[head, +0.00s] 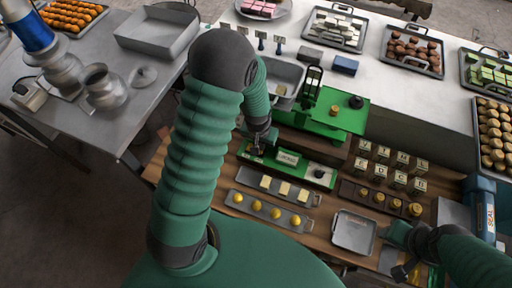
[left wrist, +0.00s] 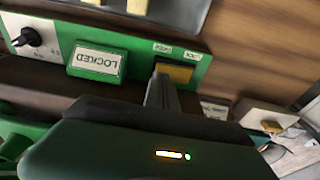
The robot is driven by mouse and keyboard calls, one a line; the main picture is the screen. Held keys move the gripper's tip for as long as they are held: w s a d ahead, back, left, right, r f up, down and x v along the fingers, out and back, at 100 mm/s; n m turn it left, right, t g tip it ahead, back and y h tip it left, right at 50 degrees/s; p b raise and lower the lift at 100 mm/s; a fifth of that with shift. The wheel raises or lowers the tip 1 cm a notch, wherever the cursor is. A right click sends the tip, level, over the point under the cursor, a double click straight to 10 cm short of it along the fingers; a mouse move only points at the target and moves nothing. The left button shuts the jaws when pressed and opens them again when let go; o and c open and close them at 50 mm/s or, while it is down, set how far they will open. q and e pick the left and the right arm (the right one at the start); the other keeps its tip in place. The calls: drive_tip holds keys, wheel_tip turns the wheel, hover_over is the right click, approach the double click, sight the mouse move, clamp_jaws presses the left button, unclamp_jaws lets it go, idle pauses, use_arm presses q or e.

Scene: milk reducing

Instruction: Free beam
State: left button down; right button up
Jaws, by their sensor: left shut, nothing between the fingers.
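The green balance (head: 335,115) stands on the wooden table, with a green and pale control panel (head: 290,160) in front of it. In the left wrist view the panel has a sign reading LOCKED (left wrist: 97,62), upside down, a black knob (left wrist: 28,38) and a yellow block (left wrist: 176,73) below two small labels. My left gripper (head: 259,146) is at the panel's left end. In the left wrist view its shut, empty fingers (left wrist: 162,88) are at the yellow block's edge; I cannot tell whether they touch. My right gripper (head: 400,271) is low at the right, its fingers unclear.
Trays of pale blocks (head: 268,196) and yellow balls (head: 236,209) lie in front of the panel. Lettered cubes (head: 381,152) and brass weights (head: 379,197) stand to its right. An empty grey tray (head: 353,245) is near my right gripper. Food trays line the white counter behind.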

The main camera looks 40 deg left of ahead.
use_arm(q)
drive_tip(key=shift+a+f, duration=0.2)
drive_tip(key=shift+f, duration=0.1)
drive_tip(key=shift+d+f+b, duration=0.2)
drive_tip(key=shift+f+b, duration=0.05)
drive_tip(key=shift+b, duration=0.15)
drive_tip(key=shift+r, duration=0.1)
wheel_tip(320, 180, up, 3)
drive_tip(key=p, duration=0.2)
drive_tip(key=shift+a+p, duration=0.1)
drive_tip(key=shift+p, duration=0.3)
wheel_tip(320, 180, up, 4)
drive_tip(key=p, duration=0.3)
